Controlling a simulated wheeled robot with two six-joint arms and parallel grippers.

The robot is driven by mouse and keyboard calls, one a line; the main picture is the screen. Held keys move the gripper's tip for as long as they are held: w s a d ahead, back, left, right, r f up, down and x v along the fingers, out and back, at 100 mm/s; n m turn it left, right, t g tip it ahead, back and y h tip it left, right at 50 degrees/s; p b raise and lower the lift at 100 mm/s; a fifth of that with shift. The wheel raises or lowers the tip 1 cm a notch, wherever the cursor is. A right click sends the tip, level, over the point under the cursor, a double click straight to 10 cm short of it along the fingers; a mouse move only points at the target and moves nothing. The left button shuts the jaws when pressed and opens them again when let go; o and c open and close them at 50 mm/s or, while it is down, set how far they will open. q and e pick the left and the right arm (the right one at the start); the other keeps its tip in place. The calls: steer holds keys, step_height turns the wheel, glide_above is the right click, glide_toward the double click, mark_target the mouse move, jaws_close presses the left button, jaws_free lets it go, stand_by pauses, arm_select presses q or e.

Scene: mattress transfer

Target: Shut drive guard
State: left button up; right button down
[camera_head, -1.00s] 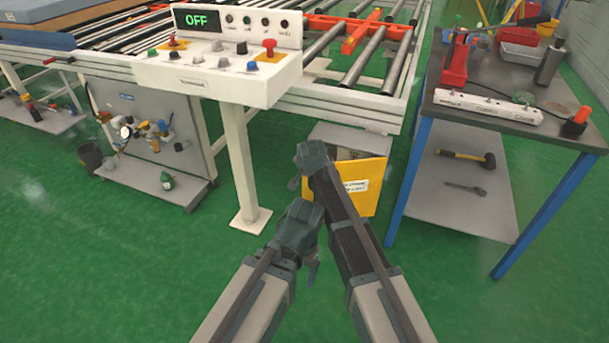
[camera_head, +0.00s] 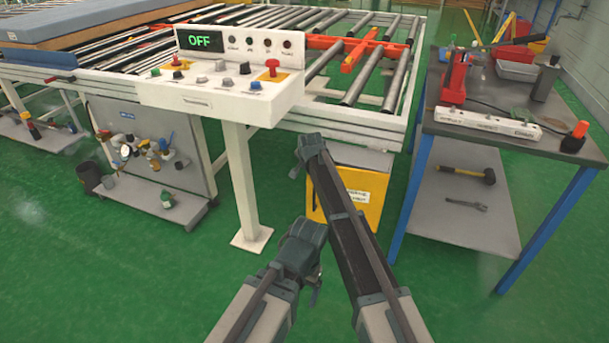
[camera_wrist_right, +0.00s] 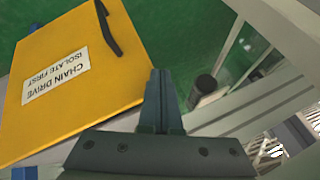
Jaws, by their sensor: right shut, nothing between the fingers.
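The drive guard (camera_head: 376,190) is a yellow panel with a white label, under the end of the roller conveyor in the head view. In the right wrist view the guard (camera_wrist_right: 110,45) shows a black handle and the words "CHAIN DRIVE ISOLATE FIRST". My right gripper (camera_head: 308,148) is shut and empty, in front of the guard's upper left part. In the wrist view its fingers (camera_wrist_right: 160,98) are close beside the guard's edge; contact cannot be told. My right arm hides part of the guard. My left gripper (camera_head: 302,240) is lower left, its jaws unclear.
A control console (camera_head: 225,85) reading "OFF" stands on a white post (camera_head: 243,185) at the left. A workbench (camera_head: 480,130) with blue legs and tools stands at the right. The green floor (camera_head: 130,280) is clear at the lower left.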

steer(key=w, duration=0.4)
steer(key=shift+d, duration=0.2)
steer(key=shift+w+d+r, duration=0.1)
stand_by(0.4)
